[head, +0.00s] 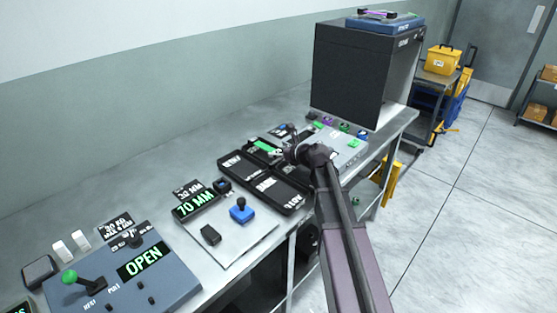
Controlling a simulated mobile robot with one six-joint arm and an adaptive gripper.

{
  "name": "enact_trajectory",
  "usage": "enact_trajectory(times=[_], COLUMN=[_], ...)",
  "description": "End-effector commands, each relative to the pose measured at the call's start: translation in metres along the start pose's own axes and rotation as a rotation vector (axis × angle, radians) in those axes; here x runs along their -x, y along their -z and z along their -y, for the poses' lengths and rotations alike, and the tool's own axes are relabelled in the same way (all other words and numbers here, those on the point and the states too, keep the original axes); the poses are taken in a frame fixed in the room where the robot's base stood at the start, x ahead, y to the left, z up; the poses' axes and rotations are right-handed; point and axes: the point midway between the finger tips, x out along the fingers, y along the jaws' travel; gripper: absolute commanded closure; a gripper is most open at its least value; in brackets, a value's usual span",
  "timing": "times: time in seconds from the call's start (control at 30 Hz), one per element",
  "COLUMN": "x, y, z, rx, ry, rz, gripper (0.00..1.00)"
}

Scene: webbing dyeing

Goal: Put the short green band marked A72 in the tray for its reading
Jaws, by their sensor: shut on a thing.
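My gripper (284,146) is at the end of my arm, over the far part of the black tray (224,176). It is shut on a green band (264,146), which shows just left of the fingers. The mark on this band is too small to read. The tray has several compartments with white labels on their walls; one seems to read DARK, the others are unclear. My wrist and arm hide the tray's right side. I cannot tell whether the band touches the tray.
A gauge with a lit 70 MM display (194,203) and a blue knob (241,210) stands left of the tray. A control box (125,280) shows OPEN. A grey board (348,150) with small coloured pieces lies right, before a dark cabinet (352,75).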

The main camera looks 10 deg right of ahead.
Motion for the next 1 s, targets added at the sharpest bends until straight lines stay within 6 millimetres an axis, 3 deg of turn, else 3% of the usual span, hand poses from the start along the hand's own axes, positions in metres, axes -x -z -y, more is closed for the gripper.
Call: enact_trajectory(times=[0.23, 0.8, 0.83, 0.93, 1.0], x=[-0.008, -0.010, -0.010, -0.009, -0.009], y=[0.020, 0.026, 0.026, 0.026, 0.026], z=[0.000, -0.001, -0.001, -0.001, -0.001], rx=[0.000, 0.002, 0.003, 0.004, 0.004], ry=[0.000, -0.002, -0.002, -0.002, -0.003], rz=[0.000, -0.003, -0.004, -0.005, -0.006], gripper=[0.92, 0.92, 0.32, 0.03, 0.01])
